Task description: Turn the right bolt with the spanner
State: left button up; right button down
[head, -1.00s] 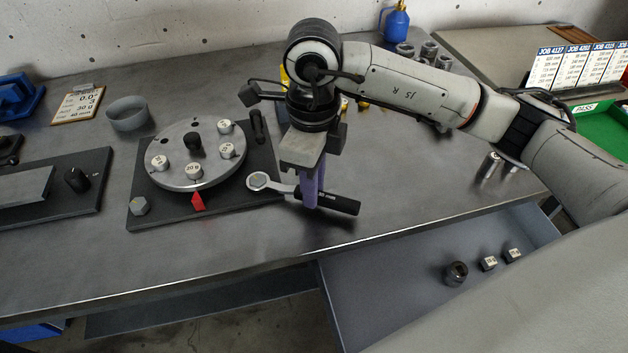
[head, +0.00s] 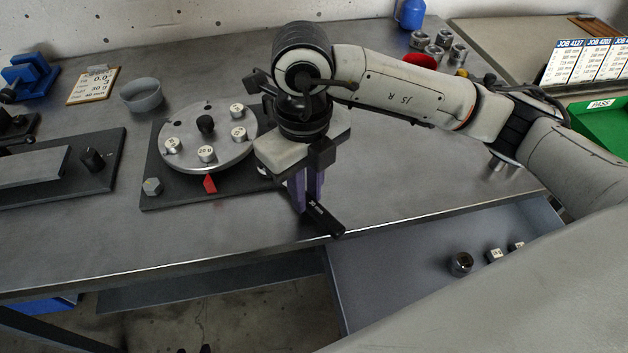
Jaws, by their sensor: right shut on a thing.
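My right gripper (head: 308,200) is shut on the spanner (head: 325,219), near the front edge of the bench. The spanner's black handle end sticks out below the fingers, toward the front right. Its ring head and the right bolt are mostly hidden behind my gripper, so I cannot tell how they sit together. The left bolt (head: 152,187) shows at the front left corner of the dark base plate (head: 180,200). The round rotor disc (head: 185,152) on that plate carries several white weights and a black knob. My left gripper is not in view.
An open drawer (head: 400,270) below the bench edge holds a dark socket (head: 461,263) and small white weights. A grey bowl (head: 142,96) and a clipboard (head: 92,86) lie at the back left. A green tray (head: 603,122) is at the right. Bare bench lies right of my gripper.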

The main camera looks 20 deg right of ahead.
jog(key=shift+w+d+n+b, duration=0.15)
jog(key=shift+d+n+b, duration=0.15)
jog(key=shift+b, duration=0.15)
jog(key=shift+r, duration=0.1)
jog(key=shift+r+p, duration=1.55)
jog(key=shift+r, duration=1.35)
dwell(1.0)
